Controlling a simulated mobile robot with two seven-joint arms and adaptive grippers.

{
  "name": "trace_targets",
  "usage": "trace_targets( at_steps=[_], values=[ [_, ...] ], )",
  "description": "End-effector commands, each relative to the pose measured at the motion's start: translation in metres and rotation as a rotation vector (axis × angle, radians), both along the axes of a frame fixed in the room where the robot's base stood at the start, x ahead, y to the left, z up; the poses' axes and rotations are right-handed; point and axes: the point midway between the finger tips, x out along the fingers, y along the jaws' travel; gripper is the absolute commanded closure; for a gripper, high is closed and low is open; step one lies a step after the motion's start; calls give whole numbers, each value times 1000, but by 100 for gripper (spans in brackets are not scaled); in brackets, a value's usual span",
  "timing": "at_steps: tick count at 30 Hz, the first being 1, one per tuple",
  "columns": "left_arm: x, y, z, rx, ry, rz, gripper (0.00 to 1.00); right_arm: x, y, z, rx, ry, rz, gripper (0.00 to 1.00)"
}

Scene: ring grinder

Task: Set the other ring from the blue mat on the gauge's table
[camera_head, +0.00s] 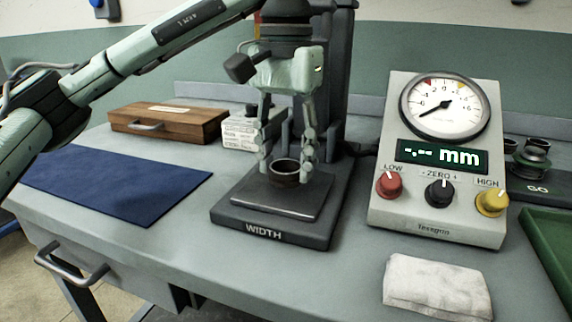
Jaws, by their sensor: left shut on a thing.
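A dark ring (285,172) is between the fingers of my left gripper (287,167), low over the gauge's table (282,203) on the base marked WIDTH. The gripper points down and is shut on the ring. I cannot tell whether the ring touches the table plate. The blue mat (112,182) lies at the left, and its visible part is bare. The gauge's column (335,70) stands behind the gripper, which hides part of it. My right gripper is not in view.
The gauge readout box (435,213) with a dial, an "mm" display and three knobs stands at the right. A white cloth (437,287) lies in front. A wooden case (168,122) and a white box (240,133) stand behind. A green tray (550,240) and dark rings (532,155) are far right.

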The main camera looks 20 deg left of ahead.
Motion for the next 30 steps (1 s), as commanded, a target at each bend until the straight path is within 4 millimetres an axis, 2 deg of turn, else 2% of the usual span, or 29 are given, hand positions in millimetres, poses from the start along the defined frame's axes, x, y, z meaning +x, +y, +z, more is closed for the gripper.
trace_targets(
  at_steps=[2,14,15,19,30],
  values=[
    [0,0,-6,-1,-2,0,88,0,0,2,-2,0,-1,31],
    [0,0,-9,-1,-2,1,88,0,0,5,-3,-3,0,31],
    [0,0,-9,0,-2,1,54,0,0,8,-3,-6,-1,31],
    [0,0,-8,0,-2,1,38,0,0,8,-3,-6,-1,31],
    [0,0,-5,0,-2,1,35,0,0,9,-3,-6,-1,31]
  ],
)
